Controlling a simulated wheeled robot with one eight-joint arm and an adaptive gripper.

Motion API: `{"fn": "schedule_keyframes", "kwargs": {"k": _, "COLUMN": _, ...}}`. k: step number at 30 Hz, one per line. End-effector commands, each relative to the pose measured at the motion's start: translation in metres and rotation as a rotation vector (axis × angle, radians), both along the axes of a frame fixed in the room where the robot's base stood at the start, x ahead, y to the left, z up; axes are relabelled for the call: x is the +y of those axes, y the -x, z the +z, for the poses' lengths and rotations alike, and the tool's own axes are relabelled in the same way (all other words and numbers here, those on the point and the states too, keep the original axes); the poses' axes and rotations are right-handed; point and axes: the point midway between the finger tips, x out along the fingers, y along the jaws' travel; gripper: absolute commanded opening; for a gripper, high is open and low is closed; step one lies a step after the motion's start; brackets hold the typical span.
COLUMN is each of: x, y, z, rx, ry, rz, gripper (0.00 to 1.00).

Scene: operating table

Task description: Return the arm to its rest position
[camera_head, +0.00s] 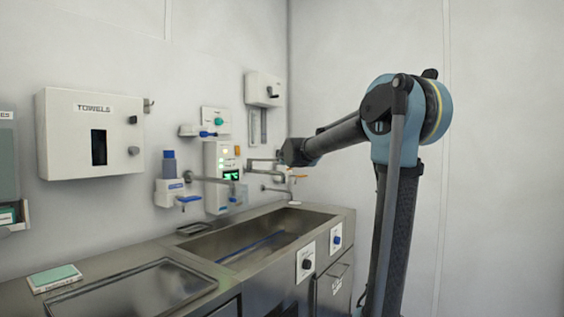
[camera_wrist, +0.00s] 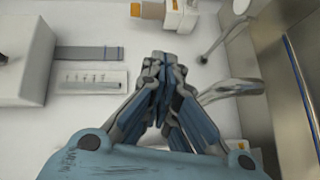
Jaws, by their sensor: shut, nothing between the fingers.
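My gripper (camera_wrist: 160,62) is shut and empty in the wrist view, its two blue-grey fingers meeting at the tips. In the head view my arm rises at the right, bends at a blue elbow and reaches left toward the wall above the sink. Its dark wrist end is in front of the wall fittings, and the fingers are too small to make out there. In the wrist view a curved metal spout (camera_wrist: 232,88) shows just right of the fingers; I cannot tell whether they touch.
A steel sink (camera_head: 318,222) stands below my arm's end. A towel dispenser (camera_head: 115,110), a control panel (camera_head: 222,150) and a white wall box (camera_head: 263,90) are on the wall. A green-white packet (camera_head: 55,278) lies on the counter.

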Motion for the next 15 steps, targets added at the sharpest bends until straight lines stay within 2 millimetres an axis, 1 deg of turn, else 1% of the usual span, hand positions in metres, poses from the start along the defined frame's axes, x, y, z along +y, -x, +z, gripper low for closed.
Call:
{"fn": "schedule_keyframes", "kwargs": {"k": 11, "x": -0.005, "y": 0.002, "z": 0.000, "rx": 0.002, "ry": -0.003, "rz": -0.006, "gripper": 0.00}}
{"fn": "schedule_keyframes", "kwargs": {"k": 13, "x": -0.012, "y": 0.007, "z": -0.004, "rx": 0.013, "ry": -0.017, "rz": -0.022, "gripper": 0.00}}
{"fn": "schedule_keyframes", "kwargs": {"k": 15, "x": -0.026, "y": 0.017, "z": -0.011, "rx": 0.036, "ry": -0.048, "rz": -0.057, "gripper": 0.00}}
